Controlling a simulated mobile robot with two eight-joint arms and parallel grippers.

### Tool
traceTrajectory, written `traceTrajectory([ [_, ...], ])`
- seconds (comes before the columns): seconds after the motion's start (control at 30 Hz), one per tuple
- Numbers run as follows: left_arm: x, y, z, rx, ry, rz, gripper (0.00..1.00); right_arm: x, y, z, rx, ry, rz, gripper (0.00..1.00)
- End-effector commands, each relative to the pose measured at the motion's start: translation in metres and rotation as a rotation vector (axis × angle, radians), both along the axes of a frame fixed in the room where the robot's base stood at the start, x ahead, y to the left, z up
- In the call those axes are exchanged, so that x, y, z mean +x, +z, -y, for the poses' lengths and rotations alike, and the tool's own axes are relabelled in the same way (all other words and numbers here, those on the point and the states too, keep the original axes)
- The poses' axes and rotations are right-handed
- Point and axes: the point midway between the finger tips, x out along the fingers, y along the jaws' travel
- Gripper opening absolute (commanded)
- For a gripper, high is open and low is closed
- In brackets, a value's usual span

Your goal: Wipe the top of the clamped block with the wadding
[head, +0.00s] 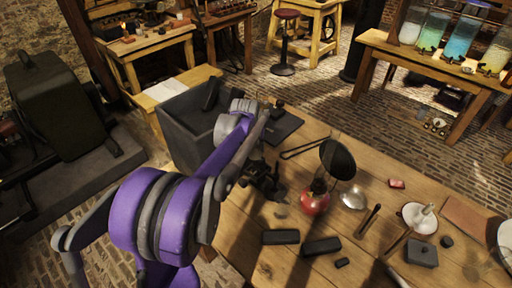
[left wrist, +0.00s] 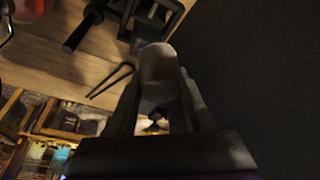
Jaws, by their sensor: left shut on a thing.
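The wadding (left wrist: 158,75) is a pale, rounded lump between the fingers of my left gripper (left wrist: 160,85), seen in the left wrist view. My left gripper is shut on it and holds it near the dark vise (left wrist: 152,22). In the head view the vise (head: 264,182) stands on the table, just right of my purple left forearm. The clamped block is too dark to tell apart from the vise. Whether the wadding touches anything is not clear. In the head view the wadding is not clearly visible. My right gripper is not in view.
A large dark bin (head: 186,125) stands left of the vise. Tongs (head: 304,147), a red flask (head: 315,200) with a dark disc (head: 337,159) above it, and dark blocks (head: 281,237) lie or stand on the wooden table. Bare wood (head: 232,235) shows at the near left.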

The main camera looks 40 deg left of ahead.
Motion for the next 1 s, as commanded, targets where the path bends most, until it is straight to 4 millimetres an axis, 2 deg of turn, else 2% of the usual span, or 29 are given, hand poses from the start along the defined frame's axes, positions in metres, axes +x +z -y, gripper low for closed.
traceTrajectory([
  [0.6, 0.001, 0.059, -0.003, -0.001, 0.0, 0.002, 0.0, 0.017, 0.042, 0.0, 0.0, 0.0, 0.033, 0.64],
  [1.0, 0.0, 0.061, -0.003, -0.002, 0.0, 0.0, 0.0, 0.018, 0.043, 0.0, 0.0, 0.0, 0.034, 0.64],
])
